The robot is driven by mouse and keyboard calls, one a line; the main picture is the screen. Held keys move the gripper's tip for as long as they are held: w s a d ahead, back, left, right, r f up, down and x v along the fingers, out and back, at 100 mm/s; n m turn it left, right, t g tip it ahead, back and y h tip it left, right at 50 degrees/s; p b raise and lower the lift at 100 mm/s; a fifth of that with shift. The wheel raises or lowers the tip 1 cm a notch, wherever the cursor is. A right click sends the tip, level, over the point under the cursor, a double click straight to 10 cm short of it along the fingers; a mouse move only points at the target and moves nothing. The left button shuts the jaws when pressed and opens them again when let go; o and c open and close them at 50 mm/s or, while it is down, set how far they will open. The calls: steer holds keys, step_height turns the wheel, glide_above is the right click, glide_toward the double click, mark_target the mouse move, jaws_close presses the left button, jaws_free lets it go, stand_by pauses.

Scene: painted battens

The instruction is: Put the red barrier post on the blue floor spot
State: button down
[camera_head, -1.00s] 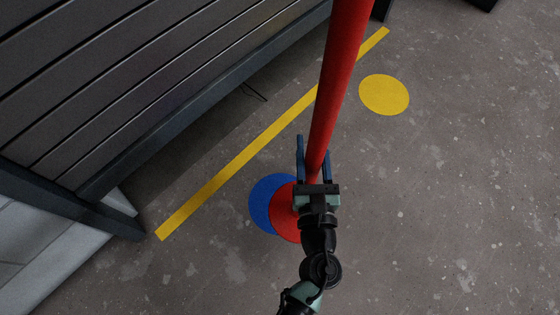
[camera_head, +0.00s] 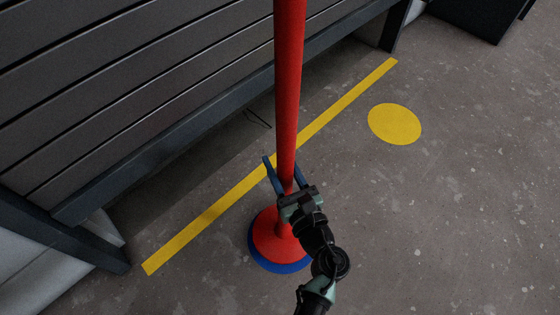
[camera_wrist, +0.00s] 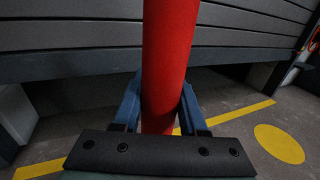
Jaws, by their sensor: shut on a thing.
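The red barrier post (camera_head: 288,95) stands upright in the head view, its top out of frame. Its round red base (camera_head: 268,240) covers most of the blue floor spot (camera_head: 280,268), of which a rim shows at the left and below. Whether the base rests on the floor or hangs slightly above it, I cannot tell. My gripper (camera_head: 284,180) is shut on the post's shaft, above the base. In the wrist view the red shaft (camera_wrist: 168,60) stands between the two blue fingers (camera_wrist: 160,110).
A yellow floor spot (camera_head: 394,124) lies to the right. A yellow line (camera_head: 230,197) runs diagonally behind the post. A dark slatted bench (camera_head: 140,90) fills the upper left. The floor at right is clear.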

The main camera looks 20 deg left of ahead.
mark_target(279, 175)
steer(key=shift+w+f+b, duration=0.1)
steer(key=shift+f+b, duration=1.15)
steer(key=shift+f, duration=0.65)
steer(key=shift+f, duration=0.15)
steer(key=shift+c, duration=2.2)
jaws_free()
steer(key=shift+f, duration=0.2)
